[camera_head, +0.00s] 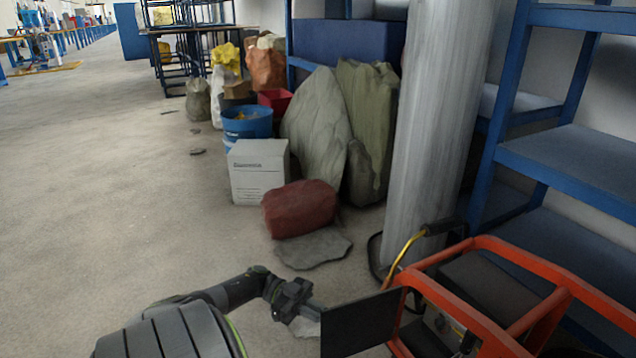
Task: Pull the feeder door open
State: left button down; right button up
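The feeder (489,246) looks to be the orange tube-framed machine at the bottom right, with dark boxes inside. A flat dark panel (362,322), which looks like its door, stands out at the left side of the frame. Its hinge and handle cannot be made out. My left gripper (312,318) is at the bottom centre, just left of the panel's left edge. Its fingers are small and partly lost against the panel, so I cannot tell whether they touch it or are open or shut. My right gripper is out of view.
A grey pillar (432,130) stands behind the feeder, with blue shelving (575,160) to the right. A red rock-like lump (299,209), a grey flat slab (313,249) and a white box (258,172) lie ahead. The floor (110,210) on the left is clear.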

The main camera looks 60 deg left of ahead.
pick_arm(q)
jog(key=shift+w+r, duration=0.2)
jog(key=shift+w, duration=0.4)
jog(key=shift+d, duration=0.1)
jog(key=c, duration=1.5)
grip_release()
jog(key=shift+w+d+f, duration=0.1)
jog(key=shift+w+d, duration=0.05)
jog(key=shift+w, duration=0.05)
jog(key=shift+s, duration=0.25)
jog(key=shift+a, duration=0.2)
